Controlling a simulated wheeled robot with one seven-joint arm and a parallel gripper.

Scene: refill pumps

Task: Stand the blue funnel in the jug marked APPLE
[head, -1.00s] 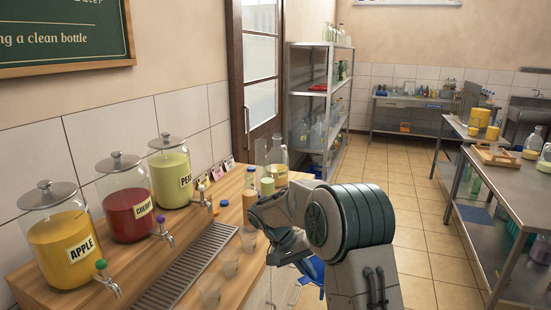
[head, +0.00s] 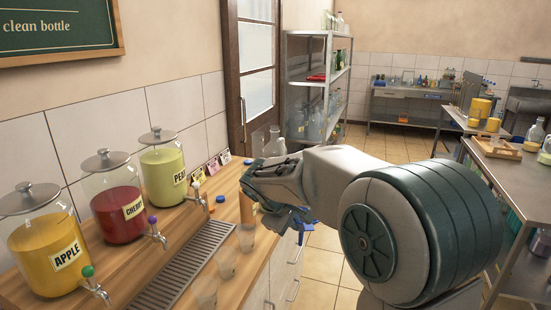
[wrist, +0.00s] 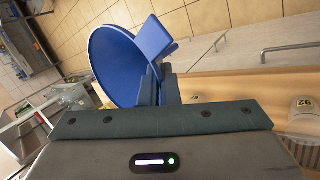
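The blue funnel (wrist: 112,62) is in my gripper (wrist: 160,88) in the wrist view, its wide round mouth turned partly toward the camera. The two fingers close at its right rim, near a flat blue tab. In the head view my gripper (head: 290,212) is over the counter's right edge, with only a little blue showing past it. The only APPLE label I see is on a lidded glass jar (head: 36,262) of yellow juice with a green-knobbed tap, at the left of the counter, well apart from my gripper. Its lid (head: 30,200) is on.
Red CHERRY (head: 118,212) and green PEAR (head: 163,177) jars stand beyond the APPLE jar. A metal drip grate (head: 185,262) and several clear cups (head: 227,262) lie before them. A blue cap (head: 220,199) lies on the counter. Tiled floor (head: 325,270) is open to the right.

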